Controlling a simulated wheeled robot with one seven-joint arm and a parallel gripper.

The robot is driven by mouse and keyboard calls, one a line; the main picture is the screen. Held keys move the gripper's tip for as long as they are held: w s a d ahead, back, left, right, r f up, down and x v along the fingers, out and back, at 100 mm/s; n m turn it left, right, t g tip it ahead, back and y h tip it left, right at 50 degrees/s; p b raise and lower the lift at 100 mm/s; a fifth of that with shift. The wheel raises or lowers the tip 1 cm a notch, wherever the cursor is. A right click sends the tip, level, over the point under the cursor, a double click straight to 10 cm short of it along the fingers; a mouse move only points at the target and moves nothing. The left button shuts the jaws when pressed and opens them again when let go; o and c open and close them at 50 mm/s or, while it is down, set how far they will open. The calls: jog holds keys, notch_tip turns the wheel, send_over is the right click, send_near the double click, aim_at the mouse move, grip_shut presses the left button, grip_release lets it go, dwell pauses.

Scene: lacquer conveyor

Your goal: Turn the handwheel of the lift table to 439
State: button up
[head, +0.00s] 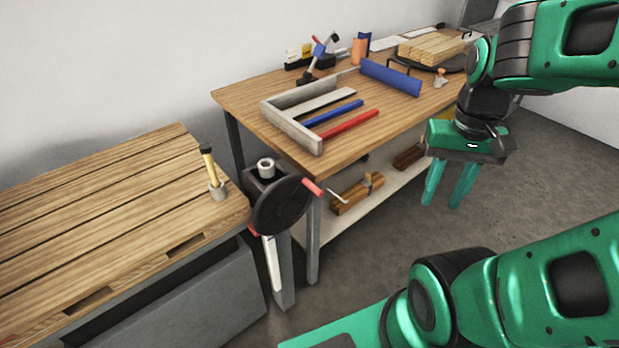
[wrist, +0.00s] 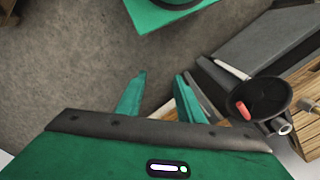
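The handwheel (head: 281,207) is a dark round disc with a red grip (head: 313,187) on its right side in the head view. It stands at the near corner of the wooden-topped table on the left, with a white strip hanging below it. No readable number shows. In the wrist view the handwheel (wrist: 259,99) is at the right, its red grip (wrist: 243,111) facing my fingers. My gripper (head: 449,196) hangs to the right of the wheel, pointing down, apart from it. The two fingers are spread with nothing between them.
The slatted wooden table (head: 105,215) fills the left, with a yellow-handled tool (head: 211,170) standing on it. A workbench (head: 235,98) behind holds a grey square frame, blue and red bars and a blue roll (head: 391,78). Open grey floor (head: 400,235) lies below my gripper.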

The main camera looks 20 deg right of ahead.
jog(key=r, duration=0.1)
jog(key=n+y, duration=0.2)
jog(key=n, duration=0.8)
send_near(314, 185)
jog(key=shift+g, duration=0.3)
jog(key=x, duration=0.8)
jog(key=shift+w+f, duration=0.15)
jog(key=shift+w, duration=0.1)
grip_shut()
